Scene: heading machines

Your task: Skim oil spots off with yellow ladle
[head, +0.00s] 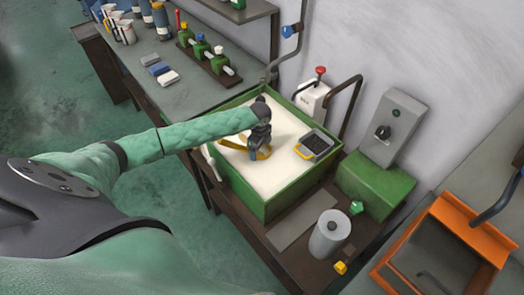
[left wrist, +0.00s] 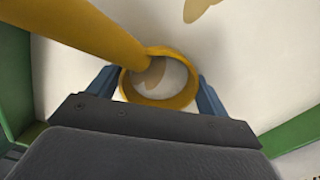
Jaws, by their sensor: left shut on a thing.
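My left gripper (head: 260,150) is shut on the yellow ladle (left wrist: 160,103), low over the green tank (head: 258,205) of pale liquid. In the left wrist view the ladle's round yellow rim sits between my two blue-grey fingers, and its thick handle (left wrist: 85,28) runs to the upper left. A tan oil spot (left wrist: 152,72) shows inside the rim; I cannot tell whether it is in the ladle or beneath it. Another tan spot (left wrist: 198,8) lies on the liquid at the top edge of that view. My right gripper is not in view.
A grey, dark-centred box with a yellow edge (head: 316,146) sits at the tank's right side. A grey cylinder (head: 329,234) stands on the bench in front of it. An orange open box (head: 450,250) is at the right.

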